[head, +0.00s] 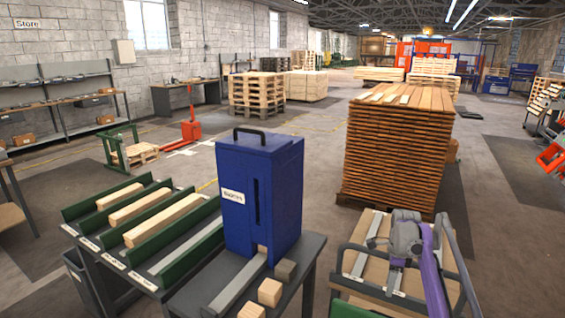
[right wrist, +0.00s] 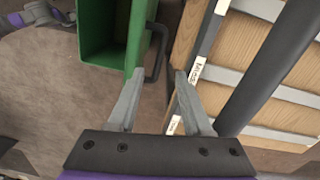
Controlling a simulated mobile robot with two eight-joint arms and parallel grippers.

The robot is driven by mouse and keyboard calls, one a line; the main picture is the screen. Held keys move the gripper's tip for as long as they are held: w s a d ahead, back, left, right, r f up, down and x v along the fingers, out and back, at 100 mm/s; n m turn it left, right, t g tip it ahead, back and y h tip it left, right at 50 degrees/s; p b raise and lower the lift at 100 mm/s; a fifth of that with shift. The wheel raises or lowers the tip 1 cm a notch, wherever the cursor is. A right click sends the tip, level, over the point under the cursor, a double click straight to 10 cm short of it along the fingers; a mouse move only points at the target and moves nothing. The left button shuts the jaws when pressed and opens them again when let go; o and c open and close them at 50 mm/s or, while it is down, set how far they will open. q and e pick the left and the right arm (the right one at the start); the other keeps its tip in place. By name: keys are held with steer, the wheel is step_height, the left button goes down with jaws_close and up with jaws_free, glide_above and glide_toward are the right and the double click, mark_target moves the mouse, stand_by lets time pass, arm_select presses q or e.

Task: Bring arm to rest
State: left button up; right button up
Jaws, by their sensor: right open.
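My right arm (head: 432,265) is purple and grey and reaches over the wooden cart at the lower right of the head view. My right gripper (right wrist: 157,90) shows clearly in the right wrist view, with its two grey fingers apart and nothing between them. It points down over a gap of bare floor between a green bin (right wrist: 97,62) and the board-topped cart (right wrist: 268,60). In the head view the fingers are small and partly hidden by the wrist. My left gripper does not show.
The cart (head: 343,288) has dark tube rails close to my right arm. A blue box (head: 265,190) with a handle stands on the dark bench with wood blocks (head: 269,292). Green-sided channels (head: 115,197) hold timber pieces. A tall board stack (head: 395,150) stands behind the cart.

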steer(key=s+a+r+n+t+p, duration=0.2)
steer(key=s+a+r+n+t, duration=0.1)
steer(key=s+a+r+n, duration=0.9)
steer(key=s+a+f+n+t, duration=0.1)
steer(key=s+a+f+n, duration=0.1)
steer(key=s, duration=0.6)
steer(key=s+a+f+n+t+p, duration=0.1)
steer(key=s+a+f+n, duration=0.1)
steer(key=s+n, duration=0.3)
steer(key=s+a+f+n+p, duration=0.1)
steer(key=s+a+f+n, duration=0.1)
steer(key=s, duration=1.1)
step_height(320, 180, down, 2)
steer(key=shift+a+f+n+t, duration=0.2)
steer(key=shift+a+n+t, duration=0.2)
steer(key=shift+n, duration=0.4)
steer(key=shift+s+d, duration=0.1)
